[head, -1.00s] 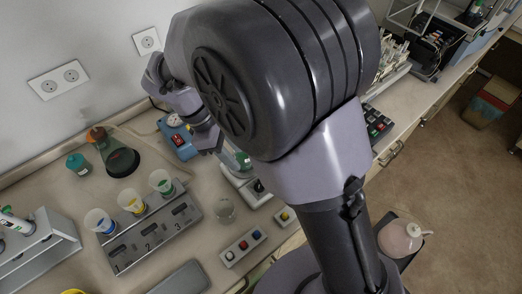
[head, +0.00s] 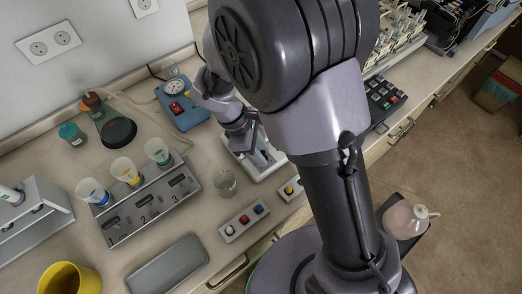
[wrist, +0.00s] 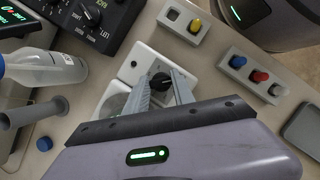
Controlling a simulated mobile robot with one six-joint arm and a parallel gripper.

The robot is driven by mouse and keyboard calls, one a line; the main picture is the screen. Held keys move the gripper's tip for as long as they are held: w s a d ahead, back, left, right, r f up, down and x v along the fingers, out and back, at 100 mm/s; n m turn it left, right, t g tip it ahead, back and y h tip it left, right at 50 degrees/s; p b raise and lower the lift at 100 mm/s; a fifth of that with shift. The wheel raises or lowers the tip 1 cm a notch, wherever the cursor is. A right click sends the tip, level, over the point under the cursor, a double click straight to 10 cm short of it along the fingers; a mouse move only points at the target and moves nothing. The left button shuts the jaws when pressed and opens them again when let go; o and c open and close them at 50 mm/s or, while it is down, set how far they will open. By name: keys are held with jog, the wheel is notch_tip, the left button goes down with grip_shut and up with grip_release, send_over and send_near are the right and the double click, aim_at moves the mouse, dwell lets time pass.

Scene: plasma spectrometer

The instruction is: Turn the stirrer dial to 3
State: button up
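The stirrer (wrist: 142,56) is a white unit with a black dial (wrist: 160,80) on its face, seen in the wrist view. In the head view its white body (head: 276,163) shows partly behind my gripper (head: 256,153). In the wrist view my gripper (wrist: 162,84) is open, with its two grey fingers pointing at the dial. The dial shows in the gap between the fingertips. I cannot tell whether the fingers touch it. The dial's scale marks are too small to read.
A button box with yellow button (wrist: 186,26) and a three-button box (wrist: 251,74) stand near the stirrer. A clear bottle (wrist: 46,68) and a black instrument (wrist: 85,25) are on its other side. A glass beaker (head: 225,183) stands on the bench nearby.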

grip_shut()
